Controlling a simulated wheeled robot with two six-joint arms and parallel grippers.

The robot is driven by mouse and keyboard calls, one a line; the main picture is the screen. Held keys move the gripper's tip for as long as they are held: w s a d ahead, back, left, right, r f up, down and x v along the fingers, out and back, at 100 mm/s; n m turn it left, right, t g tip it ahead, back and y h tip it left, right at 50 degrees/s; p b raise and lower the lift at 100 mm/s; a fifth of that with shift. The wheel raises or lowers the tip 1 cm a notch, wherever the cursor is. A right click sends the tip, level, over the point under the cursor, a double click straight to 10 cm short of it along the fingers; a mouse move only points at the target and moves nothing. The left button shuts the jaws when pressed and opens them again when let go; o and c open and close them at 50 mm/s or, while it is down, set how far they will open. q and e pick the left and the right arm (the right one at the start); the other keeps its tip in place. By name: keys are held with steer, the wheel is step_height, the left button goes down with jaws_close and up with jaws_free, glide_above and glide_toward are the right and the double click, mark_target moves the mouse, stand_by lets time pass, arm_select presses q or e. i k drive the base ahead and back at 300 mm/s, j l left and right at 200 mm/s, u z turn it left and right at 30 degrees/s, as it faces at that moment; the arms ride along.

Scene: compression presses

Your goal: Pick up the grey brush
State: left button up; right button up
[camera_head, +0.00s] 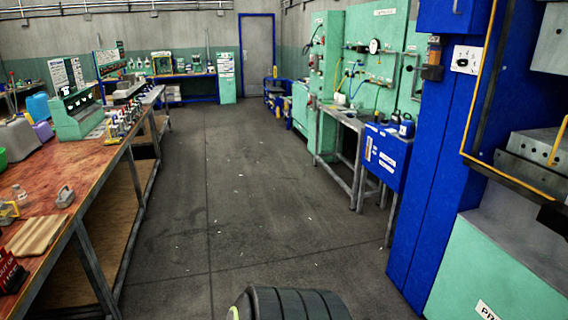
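I cannot make out a grey brush for certain. A small grey object (65,196) lies on the wooden-topped workbench (92,172) at the left; it is too small to tell whether it is the brush. Farther along the same bench, a row of small upright items (118,124) stands near the edge, too small to tell apart. Neither my left nor my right gripper is in view.
The dark floor (235,190) between is mostly clear.

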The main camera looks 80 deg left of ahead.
mark_target(63, 200)
steer(key=u, duration=4.2)
steer(key=z, duration=2.9)
steer(key=u, duration=2.7)
